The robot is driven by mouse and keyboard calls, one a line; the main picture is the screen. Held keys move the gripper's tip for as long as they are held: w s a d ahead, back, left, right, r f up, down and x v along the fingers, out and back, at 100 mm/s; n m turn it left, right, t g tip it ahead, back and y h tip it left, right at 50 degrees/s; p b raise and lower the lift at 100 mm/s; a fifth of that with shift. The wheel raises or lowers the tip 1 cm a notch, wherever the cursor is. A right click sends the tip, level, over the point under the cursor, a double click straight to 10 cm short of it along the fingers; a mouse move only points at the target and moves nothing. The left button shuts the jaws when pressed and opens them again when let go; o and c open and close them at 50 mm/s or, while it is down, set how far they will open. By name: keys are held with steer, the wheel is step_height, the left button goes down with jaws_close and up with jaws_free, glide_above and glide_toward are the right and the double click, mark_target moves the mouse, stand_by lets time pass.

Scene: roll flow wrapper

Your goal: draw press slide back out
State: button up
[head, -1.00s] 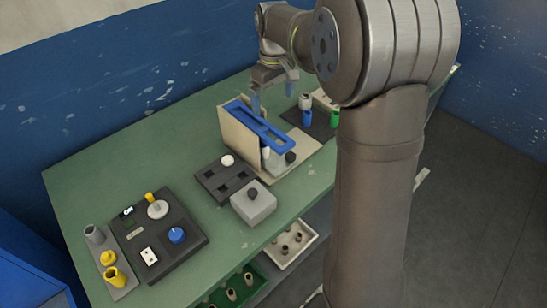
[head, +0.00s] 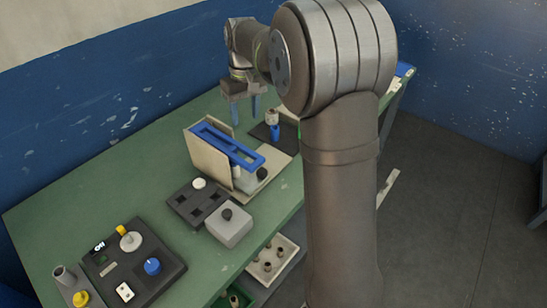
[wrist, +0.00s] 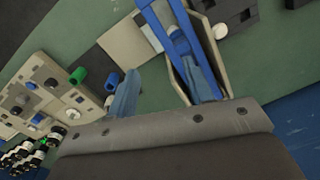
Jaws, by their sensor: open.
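The press is a beige-walled housing (head: 206,160) with a long blue slotted slide (head: 243,156) along its top, in the middle of the bench. A grey block with a dark knob (head: 259,177) sits under the slide's front end. My gripper (head: 246,110) is open and empty, fingers pointing down, above and behind the press in the head view. In the wrist view my gripper (wrist: 154,58) has its right finger in front of or beside the blue slide (wrist: 205,75); I cannot tell whether they touch. The left finger is over beige and green surface.
A black tray (head: 183,212) and a grey box with a dark knob (head: 229,225) stand in front of the press. A dark control panel (head: 110,285) lies at the left front. Behind the press are a blue part (head: 275,132) and a dark pad. Green bench is clear at the left.

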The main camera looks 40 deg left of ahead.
steer(key=w+d+f+m+g, duration=0.3)
steer(key=w+f+m, duration=0.35)
steer(key=m, duration=0.85)
glide_toward(263, 169)
steer(key=shift+g, duration=0.3)
steer(key=x, duration=0.9)
steer(key=shift+w+f, duration=0.1)
steer(key=shift+f, duration=0.1)
